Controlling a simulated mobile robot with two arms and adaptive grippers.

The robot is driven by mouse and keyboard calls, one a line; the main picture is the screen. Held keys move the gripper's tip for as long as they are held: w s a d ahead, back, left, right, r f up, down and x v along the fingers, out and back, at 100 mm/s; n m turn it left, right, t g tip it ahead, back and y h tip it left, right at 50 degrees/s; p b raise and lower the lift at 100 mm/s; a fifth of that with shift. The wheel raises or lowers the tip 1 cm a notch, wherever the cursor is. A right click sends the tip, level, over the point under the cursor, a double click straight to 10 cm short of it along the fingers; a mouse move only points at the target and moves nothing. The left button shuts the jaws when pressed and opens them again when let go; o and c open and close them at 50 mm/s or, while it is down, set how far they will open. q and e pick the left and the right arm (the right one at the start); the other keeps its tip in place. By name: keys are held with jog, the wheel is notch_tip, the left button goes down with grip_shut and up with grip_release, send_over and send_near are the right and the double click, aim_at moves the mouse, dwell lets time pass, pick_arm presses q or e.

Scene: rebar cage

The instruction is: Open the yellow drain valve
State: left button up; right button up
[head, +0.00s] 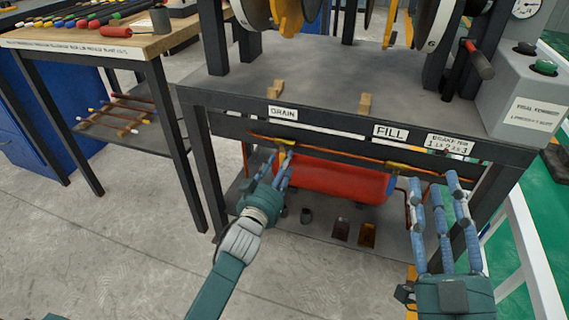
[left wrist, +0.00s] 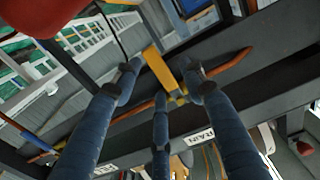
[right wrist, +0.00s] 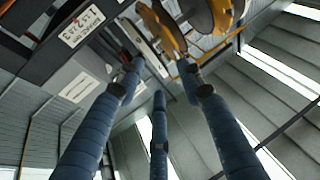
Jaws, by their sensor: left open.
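The yellow drain valve (head: 286,143) sits on a copper pipe under the bench edge, below the DRAIN label (head: 284,114). In the left wrist view its yellow lever (left wrist: 160,70) lies between my finger tips, with the copper pipe behind it. My left gripper (head: 279,170) is open at the valve; I cannot tell whether a finger touches the lever. In the head view the fingers partly hide the valve's lower part. My right gripper (head: 438,190) is open and empty in front of the bench's right side; its fingers also show in the right wrist view (right wrist: 160,80).
A red tank (head: 330,178) lies below the pipe, close to my left fingers. A second yellow valve (head: 397,168) is under the FILL label (head: 391,132). Bench legs (head: 208,170) and a white frame (head: 530,250) stand at the sides. The floor at front left is clear.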

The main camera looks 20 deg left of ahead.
pick_arm(q)
jog(key=shift+w, duration=1.15)
pick_arm(e)
jog(key=shift+s+r+t+y, duration=0.15)
jog(key=shift+s+r+t, duration=0.3)
jog(key=shift+r, duration=0.4)
jog(key=shift+s+r+t+y, duration=0.15)
jog(key=shift+s+r+t, duration=0.3)
jog(key=shift+r, duration=0.35)
pick_arm(q)
grip_shut()
